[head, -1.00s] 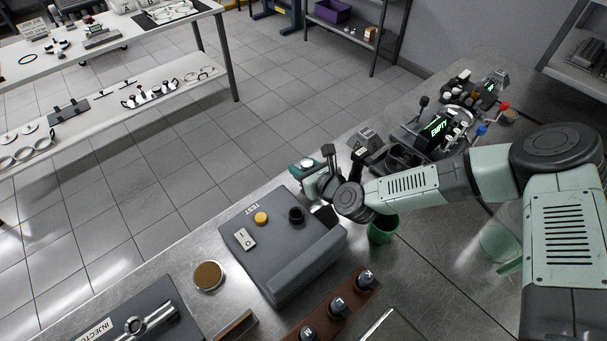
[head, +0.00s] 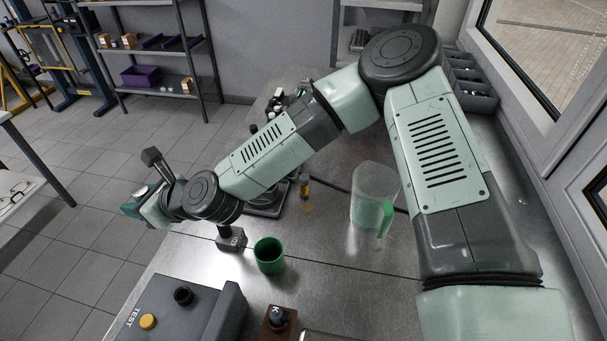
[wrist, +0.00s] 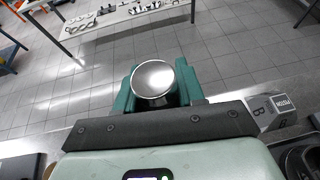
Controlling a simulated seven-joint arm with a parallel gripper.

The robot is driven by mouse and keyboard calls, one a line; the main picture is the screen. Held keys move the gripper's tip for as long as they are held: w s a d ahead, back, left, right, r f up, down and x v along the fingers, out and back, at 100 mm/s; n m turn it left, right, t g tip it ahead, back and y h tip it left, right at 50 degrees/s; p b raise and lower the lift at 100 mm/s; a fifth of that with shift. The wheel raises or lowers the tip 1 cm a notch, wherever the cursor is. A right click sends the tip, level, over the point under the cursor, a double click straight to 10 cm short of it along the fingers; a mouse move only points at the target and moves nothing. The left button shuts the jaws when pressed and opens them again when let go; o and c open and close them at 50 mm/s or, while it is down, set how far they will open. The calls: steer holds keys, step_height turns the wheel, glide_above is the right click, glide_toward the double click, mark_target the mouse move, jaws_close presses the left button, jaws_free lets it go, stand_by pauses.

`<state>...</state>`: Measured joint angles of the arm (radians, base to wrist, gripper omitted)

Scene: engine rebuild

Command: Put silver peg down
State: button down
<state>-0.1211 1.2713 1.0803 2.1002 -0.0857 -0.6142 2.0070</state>
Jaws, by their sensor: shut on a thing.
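The silver peg (wrist: 153,78) shows in the wrist view as a round, shiny silver end between the two green fingers of my gripper (wrist: 156,92). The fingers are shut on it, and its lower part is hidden. In the head view my gripper (head: 136,207) is at the left, out at the bench's left edge with floor tiles behind it.
A green cup (head: 269,256) and a small grey block (head: 231,240) stand on the metal bench (head: 330,262). A grey TEST box (head: 170,310) is at the front left. A clear jug (head: 374,196) with a green handle stands under my arm. Bare bench lies right of the cup.

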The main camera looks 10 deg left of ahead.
steer(key=r, duration=0.2)
steer(key=w+r, duration=0.1)
steer(key=shift+d+r, duration=0.1)
steer(key=shift+r, duration=0.3)
steer(key=w+d+f, duration=0.2)
steer(key=w+d, duration=0.2)
steer(key=w, duration=0.3)
steer(key=w+d+f+t, duration=0.1)
steer(key=w+d, duration=0.3)
steer(key=w, duration=0.4)
steer(key=w+d+f, duration=0.2)
steer(key=w+d, duration=0.2)
steer(key=w, duration=0.3)
steer(key=w+d+r, duration=0.3)
steer(key=w+d, duration=0.4)
steer(key=d, duration=0.4)
steer(key=w+d+r, duration=0.2)
steer(key=w+d, duration=0.6)
steer(key=d, duration=0.2)
glide_above(333, 174)
step_height(333, 174, down, 4)
steer(key=shift+m, duration=0.3)
step_height(333, 174, down, 19)
steer(key=shift+r, duration=0.1)
